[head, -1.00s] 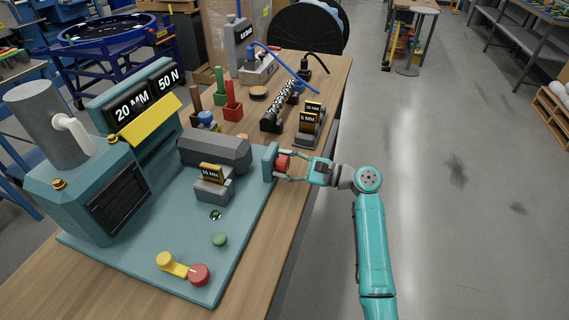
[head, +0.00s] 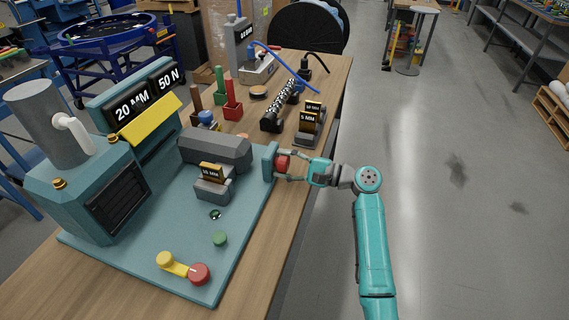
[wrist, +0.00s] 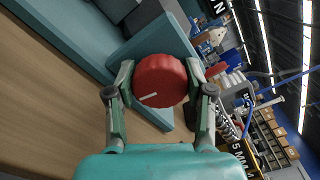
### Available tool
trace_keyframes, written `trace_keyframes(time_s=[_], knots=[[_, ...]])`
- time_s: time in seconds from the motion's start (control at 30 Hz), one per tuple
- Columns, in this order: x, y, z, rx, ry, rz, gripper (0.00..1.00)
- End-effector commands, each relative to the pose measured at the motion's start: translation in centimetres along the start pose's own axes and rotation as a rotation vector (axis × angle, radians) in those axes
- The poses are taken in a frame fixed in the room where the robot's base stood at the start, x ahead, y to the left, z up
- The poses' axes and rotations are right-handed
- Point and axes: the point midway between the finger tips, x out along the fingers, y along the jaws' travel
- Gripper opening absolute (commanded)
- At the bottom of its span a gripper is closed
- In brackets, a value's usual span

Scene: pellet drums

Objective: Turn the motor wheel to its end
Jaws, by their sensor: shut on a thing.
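The motor wheel is a red ribbed knob (wrist: 160,80) with a pale line on its face, on a teal upright plate (head: 269,162) at the right end of the machine. In the head view the red wheel (head: 282,163) is partly covered by my fingers. My gripper (wrist: 160,92) has one finger on each side of the wheel and is shut on it. In the wrist view the pale line points to the lower left. My gripper also shows in the head view (head: 288,165), reaching in from the right.
Open floor lies right of the table.

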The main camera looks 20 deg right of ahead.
Motion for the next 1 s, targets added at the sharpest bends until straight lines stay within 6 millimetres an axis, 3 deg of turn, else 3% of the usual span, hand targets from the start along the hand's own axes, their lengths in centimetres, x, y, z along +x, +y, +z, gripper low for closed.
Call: trace_keyframes(time_s=[0.03,0.07,0.13,0.17,0.57,1.0], knots=[[0.0,0.1,0.0,0.001,0.000,0.001,0.18],[0.0,0.1,0.0,0.001,0.000,0.001,0.58],[0.0,0.1,0.0,0.001,0.000,0.001,0.75],[0.0,0.1,0.0,0.001,0.000,0.001,0.78],[-0.6,0.0,0.0,0.001,0.001,0.000,0.78],[-8.4,0.0,-0.1,0.001,0.003,-0.001,0.78]])
